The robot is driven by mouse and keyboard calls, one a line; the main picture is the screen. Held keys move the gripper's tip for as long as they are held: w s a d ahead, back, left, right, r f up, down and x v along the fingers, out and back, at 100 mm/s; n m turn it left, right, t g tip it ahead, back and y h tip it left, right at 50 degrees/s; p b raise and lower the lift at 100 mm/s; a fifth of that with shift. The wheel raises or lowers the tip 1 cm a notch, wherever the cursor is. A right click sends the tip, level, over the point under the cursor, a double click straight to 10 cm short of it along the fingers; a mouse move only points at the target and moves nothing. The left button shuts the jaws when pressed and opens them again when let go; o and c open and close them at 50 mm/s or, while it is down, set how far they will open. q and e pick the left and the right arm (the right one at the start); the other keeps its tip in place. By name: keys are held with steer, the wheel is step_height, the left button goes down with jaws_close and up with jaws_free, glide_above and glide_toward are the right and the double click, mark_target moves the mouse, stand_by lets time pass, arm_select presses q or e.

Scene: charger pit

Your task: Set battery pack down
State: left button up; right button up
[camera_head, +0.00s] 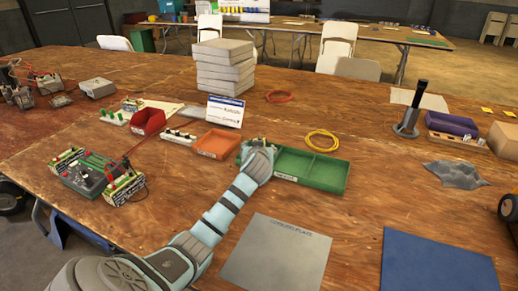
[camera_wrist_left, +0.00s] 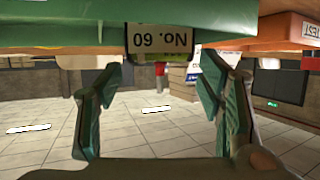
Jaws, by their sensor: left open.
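My left gripper (camera_head: 258,146) is at the left compartment of the green tray (camera_head: 325,172). In the left wrist view, which is upside down, its two green fingers (camera_wrist_left: 162,75) stand apart. In the head view my gripper hides most of this pack. A grey charger (camera_head: 88,178) stands at the left with two yellow-green packs (camera_head: 68,160), (camera_head: 124,188) at its sides. My right gripper is not in view.
An orange bin (camera_head: 217,143) stands close left of the tray, with a red bin (camera_head: 148,121) farther left. A white sign (camera_head: 225,111) is behind. A yellow cable coil (camera_head: 321,140) lies behind the tray. Grey (camera_head: 275,255) and blue (camera_head: 437,262) mats lie in front.

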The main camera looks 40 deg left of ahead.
arm_select(q)
steer(key=p+v, duration=0.2)
steer(key=v, duration=0.5)
steer(key=shift+r, duration=0.2)
steer(key=shift+s+d, duration=0.15)
steer(key=shift+s, duration=0.1)
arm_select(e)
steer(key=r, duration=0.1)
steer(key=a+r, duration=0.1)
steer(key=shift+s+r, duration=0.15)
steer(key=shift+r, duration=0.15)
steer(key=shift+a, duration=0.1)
